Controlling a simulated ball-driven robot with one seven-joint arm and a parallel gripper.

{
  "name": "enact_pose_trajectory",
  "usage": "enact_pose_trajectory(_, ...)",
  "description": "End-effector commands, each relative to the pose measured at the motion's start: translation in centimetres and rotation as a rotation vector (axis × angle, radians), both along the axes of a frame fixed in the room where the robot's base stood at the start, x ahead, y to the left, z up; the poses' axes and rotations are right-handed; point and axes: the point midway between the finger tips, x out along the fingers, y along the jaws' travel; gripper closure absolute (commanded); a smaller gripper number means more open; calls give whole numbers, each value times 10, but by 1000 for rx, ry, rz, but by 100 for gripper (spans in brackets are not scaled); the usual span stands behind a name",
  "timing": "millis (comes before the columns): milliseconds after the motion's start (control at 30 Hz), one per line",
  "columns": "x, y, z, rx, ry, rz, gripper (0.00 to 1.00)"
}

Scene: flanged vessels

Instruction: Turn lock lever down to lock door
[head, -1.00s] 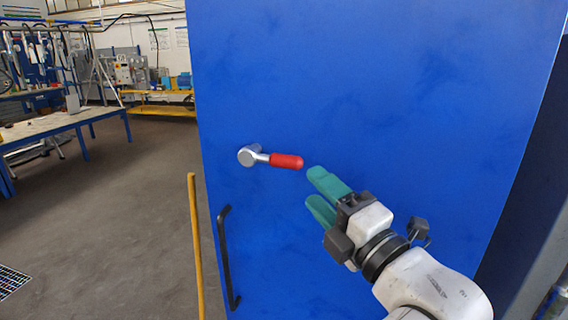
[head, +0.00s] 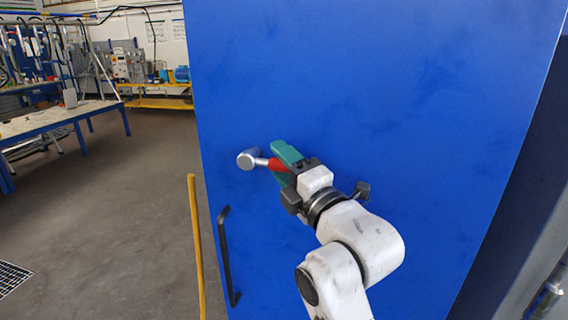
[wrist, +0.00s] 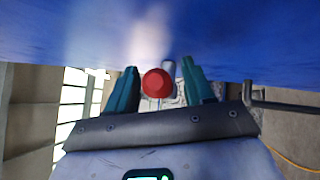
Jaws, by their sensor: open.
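The lock lever (head: 250,159) has a silver hub and a red grip and sits on the blue door (head: 370,90). Its arm points right, roughly level. My gripper (head: 282,163) is open, with one green finger above the red grip and the other below it. In the wrist view the red grip's round end (wrist: 157,83) lies between the two green fingers (wrist: 160,88), with gaps on both sides. The fingers and wrist hide much of the red grip in the head view.
A black door handle (head: 229,256) is below the lever. A yellow post (head: 196,245) stands at the door's left edge. A workbench (head: 60,118) stands far left, with open floor between.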

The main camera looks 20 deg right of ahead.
Motion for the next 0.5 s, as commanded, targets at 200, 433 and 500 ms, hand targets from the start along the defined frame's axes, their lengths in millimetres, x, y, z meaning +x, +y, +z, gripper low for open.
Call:
enact_pose_trajectory(200, 0, 0, 0, 0, 0, 0, 63)
enact_pose_trajectory(433, 0, 0, 0, 0, 1, 0, 85)
enact_pose_trajectory(500, 0, 0, 0, 0, 1, 0, 92)
